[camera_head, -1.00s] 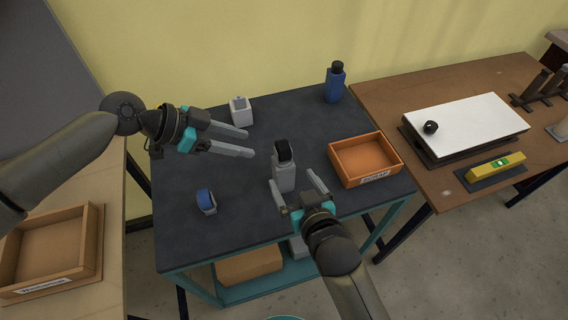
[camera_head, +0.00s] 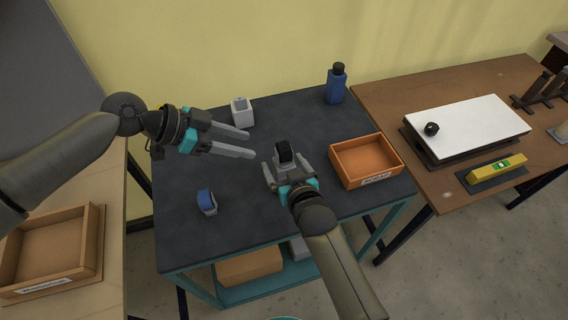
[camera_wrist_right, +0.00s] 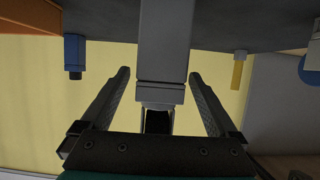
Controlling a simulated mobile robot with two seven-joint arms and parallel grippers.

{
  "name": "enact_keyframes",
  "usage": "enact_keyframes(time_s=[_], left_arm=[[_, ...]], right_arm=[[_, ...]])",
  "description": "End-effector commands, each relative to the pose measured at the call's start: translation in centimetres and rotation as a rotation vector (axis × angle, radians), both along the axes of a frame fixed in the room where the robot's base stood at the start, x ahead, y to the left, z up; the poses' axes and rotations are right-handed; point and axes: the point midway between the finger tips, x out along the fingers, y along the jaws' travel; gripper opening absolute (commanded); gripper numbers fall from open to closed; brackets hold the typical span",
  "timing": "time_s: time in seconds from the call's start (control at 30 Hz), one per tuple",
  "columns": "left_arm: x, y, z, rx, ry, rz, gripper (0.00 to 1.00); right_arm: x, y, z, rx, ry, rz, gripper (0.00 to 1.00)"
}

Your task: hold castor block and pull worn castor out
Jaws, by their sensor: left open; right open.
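The grey castor block (camera_head: 284,169) stands upright on the dark bench top. The worn castor, a black wheel (camera_head: 284,151), sits on top of it. My right gripper (camera_head: 286,164) is open, with one finger on each side of the block. In the right wrist view the picture is upside down. There the block (camera_wrist_right: 165,45) stands between the open fingers with gaps to both sides, and the dark wheel (camera_wrist_right: 157,122) is partly hidden by the gripper body. My left gripper (camera_head: 250,144) is open and empty, left of and a little above the block.
An orange tray (camera_head: 366,180) stands right of the block. A blue-topped small part (camera_head: 206,202) lies front left, a pale holder (camera_head: 242,112) back left, a blue bottle (camera_head: 335,87) at the back. A wooden tray (camera_head: 50,255) is on the left table.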

Motion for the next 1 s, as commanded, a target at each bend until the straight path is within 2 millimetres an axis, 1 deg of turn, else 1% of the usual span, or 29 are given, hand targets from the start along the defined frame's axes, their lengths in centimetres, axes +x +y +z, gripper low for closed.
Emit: enact_keyframes(time_s=[0.07, 0.9, 1.0], left_arm=[[0.0, 0.0, 0.0, 0.0, 0.0, 0.0, 0.5], [0.0, 0.0, 0.0, 0.0, 0.0, 0.0, 0.5], [0.0, 0.0, 0.0, 0.0, 0.0, 0.0, 0.5]], right_arm=[[-0.01, 0.0, 0.01, 0.0, 0.0, 0.0, 0.95], [-0.04, 0.0, -0.02, 0.0, 0.001, 0.0, 0.01], [-0.04, 0.0, -0.02, 0.0, 0.001, 0.0, 0.0]])
